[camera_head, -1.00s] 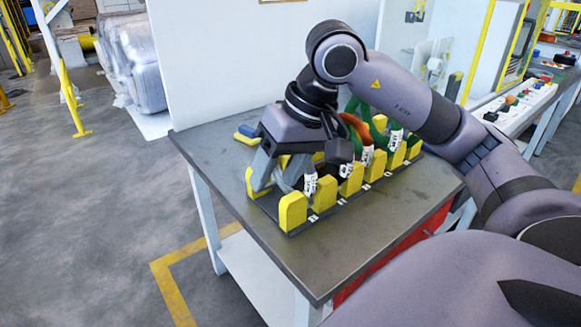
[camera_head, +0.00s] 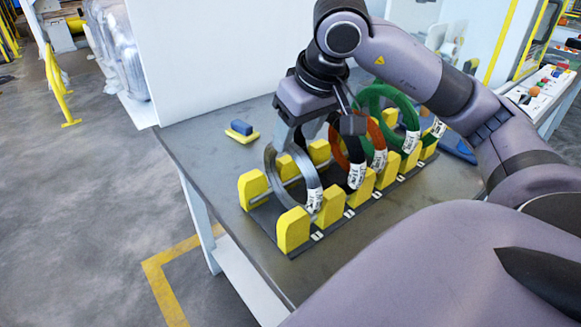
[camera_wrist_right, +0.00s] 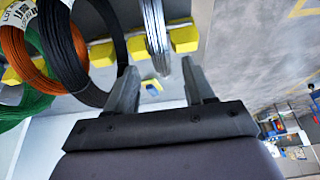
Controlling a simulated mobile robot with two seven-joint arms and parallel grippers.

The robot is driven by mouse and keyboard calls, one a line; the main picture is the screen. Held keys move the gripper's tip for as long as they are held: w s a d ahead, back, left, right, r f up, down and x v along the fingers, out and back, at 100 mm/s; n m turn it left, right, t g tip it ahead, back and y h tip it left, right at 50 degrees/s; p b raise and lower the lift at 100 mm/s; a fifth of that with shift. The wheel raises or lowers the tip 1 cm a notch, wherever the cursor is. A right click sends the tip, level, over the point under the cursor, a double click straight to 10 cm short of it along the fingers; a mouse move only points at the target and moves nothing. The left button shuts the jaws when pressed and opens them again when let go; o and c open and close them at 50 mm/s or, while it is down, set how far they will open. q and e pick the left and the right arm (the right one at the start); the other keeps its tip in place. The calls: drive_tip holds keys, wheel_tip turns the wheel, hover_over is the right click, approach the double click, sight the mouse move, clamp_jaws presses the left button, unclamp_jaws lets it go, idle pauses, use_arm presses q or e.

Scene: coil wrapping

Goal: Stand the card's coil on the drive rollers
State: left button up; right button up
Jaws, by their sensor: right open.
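A grey coil (camera_head: 269,176) with a white tag stands upright in the nearest-left slot of the rack (camera_head: 262,217), between yellow posts. Black (camera_head: 345,160), orange (camera_head: 376,132) and green (camera_head: 402,104) tagged coils stand in the slots to its right. My right gripper (camera_head: 291,140) is at the top of the grey coil. In the right wrist view its two fingers (camera_wrist_right: 160,82) are apart, with the grey coil (camera_wrist_right: 155,28) ahead of the gap and the black coil (camera_wrist_right: 62,40) beside the left finger. I see no card or drive rollers. My left gripper is out of view.
The rack sits on a dark table (camera_head: 215,160) against a white panel (camera_head: 200,60). A small blue and yellow block (camera_head: 242,131) lies behind the rack. A blue item lies at the right of the table. The front left of the table is clear.

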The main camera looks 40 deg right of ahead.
sight(292, 143)
drive_tip(key=x, duration=0.4)
drive_tip(key=shift+a+f, duration=0.1)
clamp_jaws()
idle(1.3)
